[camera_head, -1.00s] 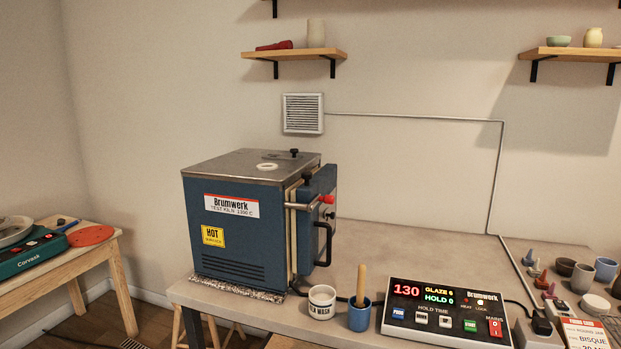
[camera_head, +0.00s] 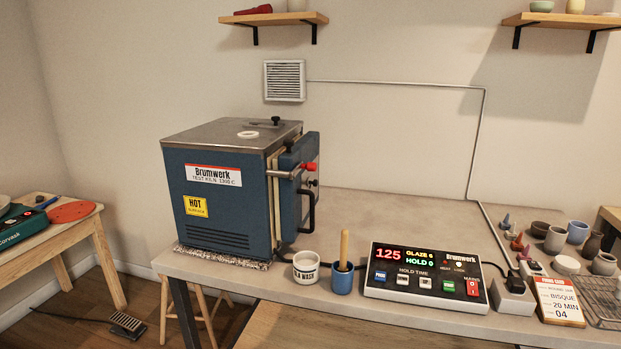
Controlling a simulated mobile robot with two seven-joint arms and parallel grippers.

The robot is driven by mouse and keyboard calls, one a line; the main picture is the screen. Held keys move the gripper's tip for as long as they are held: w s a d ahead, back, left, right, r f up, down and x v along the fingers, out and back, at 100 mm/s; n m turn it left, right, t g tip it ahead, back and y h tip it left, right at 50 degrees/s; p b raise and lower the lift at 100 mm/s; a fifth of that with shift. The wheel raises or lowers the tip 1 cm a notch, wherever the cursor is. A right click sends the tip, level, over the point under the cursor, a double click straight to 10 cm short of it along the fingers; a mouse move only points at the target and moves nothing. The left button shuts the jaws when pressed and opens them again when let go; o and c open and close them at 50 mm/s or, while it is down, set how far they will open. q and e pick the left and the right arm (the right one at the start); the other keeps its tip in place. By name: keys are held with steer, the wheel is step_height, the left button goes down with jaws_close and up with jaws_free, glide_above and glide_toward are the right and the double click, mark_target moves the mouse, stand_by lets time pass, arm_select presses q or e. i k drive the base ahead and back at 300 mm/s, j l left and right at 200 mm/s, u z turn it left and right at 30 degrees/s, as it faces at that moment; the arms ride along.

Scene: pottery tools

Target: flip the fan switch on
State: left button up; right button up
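The white louvred wall vent (camera_head: 284,81) has a thin grey conduit (camera_head: 400,84) running right along the wall, then down to the bench. Neither of my grippers is in view.
The blue kiln (camera_head: 215,228) stands on the bench's left. A glaze wash pot (camera_head: 306,272), a blue cup with a wooden handle (camera_head: 342,280) and a controller reading 125 (camera_head: 425,279) line the front. A bisque card (camera_head: 559,303), wire rack (camera_head: 603,305) and several small pots crowd the right.

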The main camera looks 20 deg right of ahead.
mark_target(534, 265)
steer(key=z, duration=1.85)
steer(key=i+l+u, duration=0.1)
steer(key=u, duration=0.35)
steer(key=l+u, duration=0.25)
steer(key=u, duration=0.2)
steer(key=l+u, duration=0.2)
steer(key=u, duration=0.2)
steer(key=l+u, duration=0.25)
steer(key=l, duration=0.25)
steer(key=k+l+u, duration=0.1)
steer(key=l+u, duration=0.15)
steer(key=l, duration=0.7)
steer(key=k+l, duration=0.15)
steer(key=l, duration=0.6)
steer(key=k+u, duration=0.05)
